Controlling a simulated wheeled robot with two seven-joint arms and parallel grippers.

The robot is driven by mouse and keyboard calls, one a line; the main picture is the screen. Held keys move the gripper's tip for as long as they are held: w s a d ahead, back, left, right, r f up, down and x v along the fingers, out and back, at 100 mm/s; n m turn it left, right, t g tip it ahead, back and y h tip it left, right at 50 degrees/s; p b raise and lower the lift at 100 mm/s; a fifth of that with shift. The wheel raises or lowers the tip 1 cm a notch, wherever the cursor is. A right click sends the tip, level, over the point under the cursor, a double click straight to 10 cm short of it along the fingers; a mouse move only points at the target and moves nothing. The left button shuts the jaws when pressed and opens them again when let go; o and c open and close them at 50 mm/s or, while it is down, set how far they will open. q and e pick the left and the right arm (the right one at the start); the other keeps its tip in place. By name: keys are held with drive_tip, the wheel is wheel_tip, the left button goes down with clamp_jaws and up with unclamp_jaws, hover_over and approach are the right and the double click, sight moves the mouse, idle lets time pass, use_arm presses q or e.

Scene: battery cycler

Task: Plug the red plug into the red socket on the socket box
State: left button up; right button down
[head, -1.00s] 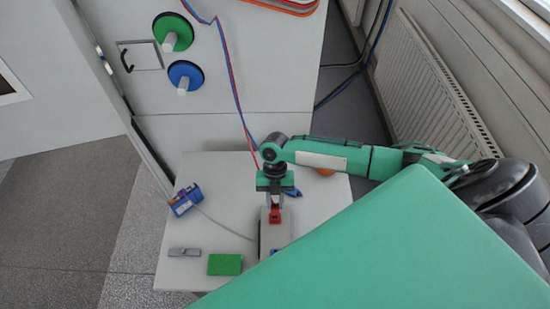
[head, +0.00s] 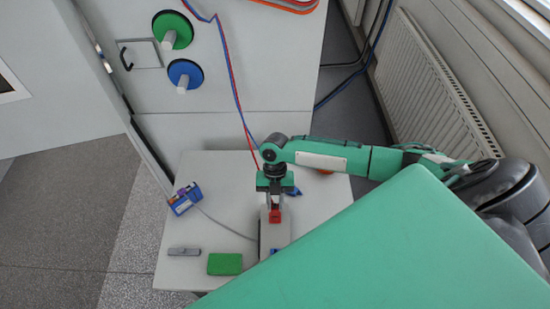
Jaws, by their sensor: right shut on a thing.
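My right gripper (head: 275,201) points down over the table and is shut on the red plug (head: 274,216). The red plug is at the top of the pale socket box (head: 274,238), near its far end. The red socket itself is hidden under the plug and gripper, so I cannot tell how deep the plug sits. The near part of the box is cut off by my green body panel. A blue plug (head: 294,191) lies just right of the gripper, partly covered by it. My left gripper is not in view.
On the pale table (head: 215,225) lie a blue device (head: 185,199) with a cable, a grey piece (head: 184,251) and a green block (head: 225,264). An orange thing (head: 325,172) lies by the right arm. A cabinet (head: 240,120) stands behind. The table's left middle is clear.

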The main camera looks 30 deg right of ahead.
drive_tip(key=shift+f+b, duration=0.55)
drive_tip(key=shift+f, duration=0.2)
idle(0.7)
drive_tip(key=c, duration=1.1)
unclamp_jaws()
drive_tip(key=shift+c, duration=0.2)
drive_tip(key=b+v, duration=0.5)
drive_tip(key=v, duration=0.9)
